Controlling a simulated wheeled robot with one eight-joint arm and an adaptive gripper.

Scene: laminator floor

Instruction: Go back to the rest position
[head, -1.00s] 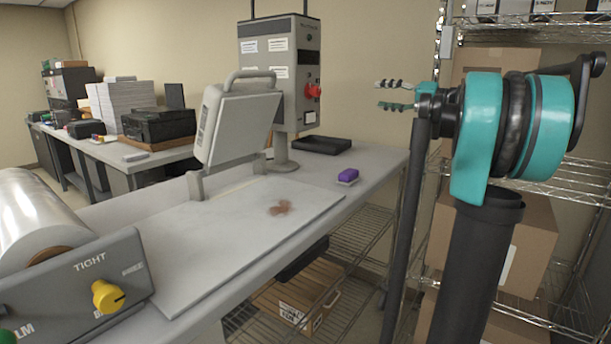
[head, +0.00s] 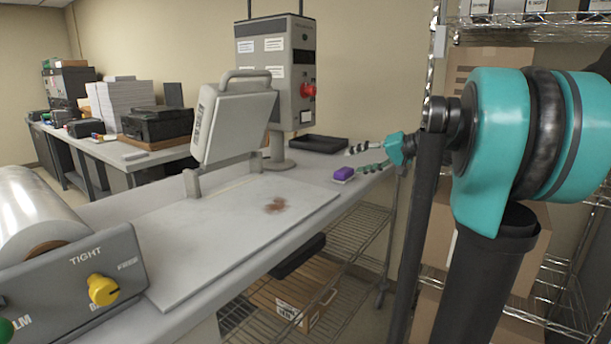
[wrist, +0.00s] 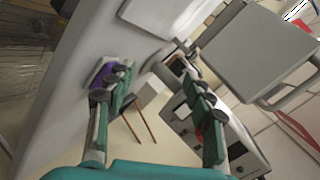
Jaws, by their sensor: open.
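My gripper (head: 360,160) is open, with nothing between its fingers. In the head view it points left near the right end of the grey worktable (head: 312,186), with its lower finger close beside a purple-topped block (head: 343,174). I cannot tell whether they touch. In the wrist view the two green-padded fingers of my gripper (wrist: 158,82) are spread wide. There the purple block (wrist: 102,72) is partly hidden behind the left finger.
A grey hinged press (head: 232,125) and a control box with a red knob (head: 276,75) stand on the worktable. A black tray (head: 318,144) lies behind the gripper. A wire shelf with boxes (head: 490,65) stands at the right. A reddish-brown stain (head: 275,205) marks the flat board.

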